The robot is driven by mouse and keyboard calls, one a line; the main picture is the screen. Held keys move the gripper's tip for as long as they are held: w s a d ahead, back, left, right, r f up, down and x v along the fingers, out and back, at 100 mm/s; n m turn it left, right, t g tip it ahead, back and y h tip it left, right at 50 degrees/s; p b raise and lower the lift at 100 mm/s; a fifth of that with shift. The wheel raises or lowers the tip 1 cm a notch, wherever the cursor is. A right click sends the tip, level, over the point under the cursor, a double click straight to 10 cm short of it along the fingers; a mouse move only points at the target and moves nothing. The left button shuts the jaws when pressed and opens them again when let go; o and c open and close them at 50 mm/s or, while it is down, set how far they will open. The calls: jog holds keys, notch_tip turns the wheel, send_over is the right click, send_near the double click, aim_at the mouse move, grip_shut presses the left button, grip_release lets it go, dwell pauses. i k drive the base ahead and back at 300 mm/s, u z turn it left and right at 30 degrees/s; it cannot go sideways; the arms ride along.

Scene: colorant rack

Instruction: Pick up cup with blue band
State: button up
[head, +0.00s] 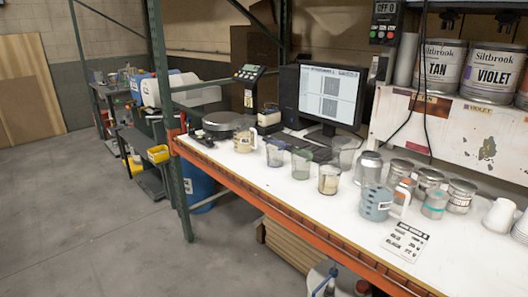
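A clear cup with cream contents (328,180) stands further right. A blue-grey measuring jug (375,203) and a small teal-banded jar (435,205) stand near the front edge at right. The bluish-banded cup looks small, and its contents are unclear. My gripper is not in view.
The bench (300,212) has an orange front beam. A green post (168,120) rises at its left end. A monitor (329,95), scale (222,125) and cream jug (244,139) stand behind or left of the cups. Metal cans (370,167) crowd the right. Floor at left is clear.

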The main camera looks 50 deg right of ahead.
aim_at(275, 154)
jog(key=u, duration=0.15)
jog(key=i, duration=0.85)
jog(key=u, duration=0.25)
